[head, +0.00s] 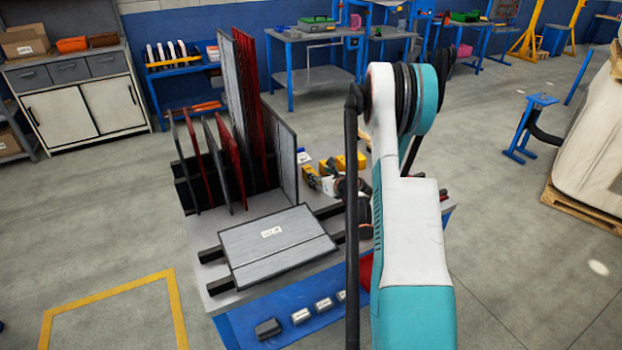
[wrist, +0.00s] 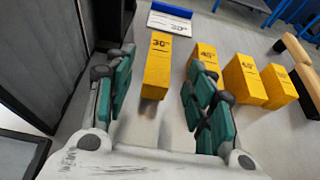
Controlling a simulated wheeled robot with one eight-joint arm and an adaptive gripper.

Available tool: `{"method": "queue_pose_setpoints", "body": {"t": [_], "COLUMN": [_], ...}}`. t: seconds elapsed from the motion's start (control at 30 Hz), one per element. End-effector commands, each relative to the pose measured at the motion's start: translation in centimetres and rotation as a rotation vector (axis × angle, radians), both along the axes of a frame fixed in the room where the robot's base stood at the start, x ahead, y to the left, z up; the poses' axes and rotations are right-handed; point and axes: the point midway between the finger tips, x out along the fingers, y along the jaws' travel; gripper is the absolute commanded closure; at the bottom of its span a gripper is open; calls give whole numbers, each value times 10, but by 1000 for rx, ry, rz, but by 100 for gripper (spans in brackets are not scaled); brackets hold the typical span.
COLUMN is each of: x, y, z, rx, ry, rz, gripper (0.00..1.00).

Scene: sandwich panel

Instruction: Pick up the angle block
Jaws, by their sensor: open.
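Several yellow angle blocks stand in a row on the bench in the wrist view. The leftmost, a 30° block (wrist: 157,62), lies ahead of my gripper (wrist: 160,88), in line with the gap between its fingers. My gripper is open, with green-padded fingers apart and nothing held. Another yellow block (wrist: 203,57) is just beyond the right finger and partly hidden by it. Two more yellow blocks, one marked 45° (wrist: 243,80) and another (wrist: 279,86), stand farther right. In the head view, yellow blocks (head: 351,162) show beside my arm, which partly hides them.
A white 30° label card (wrist: 170,20) lies behind the blocks. A rack of upright panels (head: 287,160) stands close on the left. A flat grey panel (head: 275,248) rests on bars at the bench front. A wooden bar (wrist: 300,62) is at the right.

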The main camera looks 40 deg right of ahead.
Motion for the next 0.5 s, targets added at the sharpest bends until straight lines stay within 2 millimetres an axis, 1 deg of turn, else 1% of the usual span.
{"method": "queue_pose_setpoints", "body": {"t": [0.03,0.13,0.37,0.5], "x": [8,19,29,40], "y": [-1,-5,-7,-8], "z": [-6,-11,-15,-25], "rx": [-1,-2,-1,-1], "ry": [0,0,0,0], "rz": [2,1,0,2], "gripper": [50,50,50,50]}}
